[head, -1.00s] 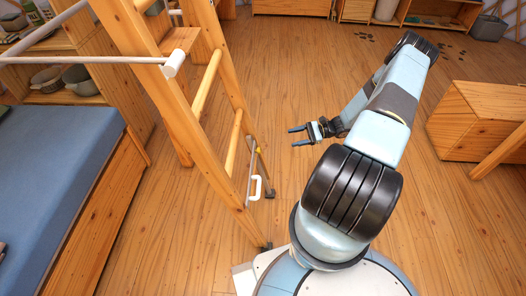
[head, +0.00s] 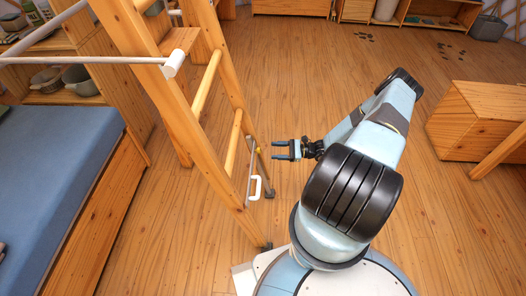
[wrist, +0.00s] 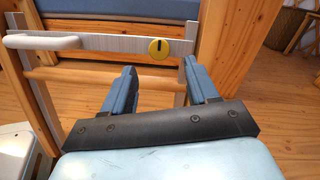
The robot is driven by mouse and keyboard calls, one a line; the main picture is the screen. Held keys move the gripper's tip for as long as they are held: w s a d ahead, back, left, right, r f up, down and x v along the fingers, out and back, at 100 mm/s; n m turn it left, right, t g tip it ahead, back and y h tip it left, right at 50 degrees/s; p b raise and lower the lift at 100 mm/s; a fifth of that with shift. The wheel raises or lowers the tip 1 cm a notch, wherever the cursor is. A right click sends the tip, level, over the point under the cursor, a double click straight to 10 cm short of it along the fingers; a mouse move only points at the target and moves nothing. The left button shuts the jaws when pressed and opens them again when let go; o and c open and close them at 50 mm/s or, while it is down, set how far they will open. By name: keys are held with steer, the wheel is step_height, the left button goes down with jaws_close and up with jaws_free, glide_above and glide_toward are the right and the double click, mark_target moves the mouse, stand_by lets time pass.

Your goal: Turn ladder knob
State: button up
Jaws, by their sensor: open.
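The ladder knob (wrist: 158,50) is a round yellow disc with a dark slot mark, upright in the wrist view. It sits on a grey bar (wrist: 110,45) that runs across the wooden ladder (head: 176,110). My gripper (head: 278,150) is open and empty, to the right of the ladder in the head view. In the wrist view my two blue fingers (wrist: 160,68) point toward the bar, with the knob seen above and between their tips. The fingers appear apart from the knob. The knob's face is turned away from the head view.
A white handle (wrist: 42,42) is at the bar's left end in the wrist view; it also shows low on the ladder in the head view (head: 255,187). A blue bed (head: 55,185) stands left. A wooden box (head: 475,115) stands right. Open floor lies behind my arm.

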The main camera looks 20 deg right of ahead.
mark_target(259, 151)
steer(key=x, duration=0.6)
steer(key=shift+a, duration=0.2)
steer(key=shift+w, duration=0.1)
steer(key=c, duration=1.1)
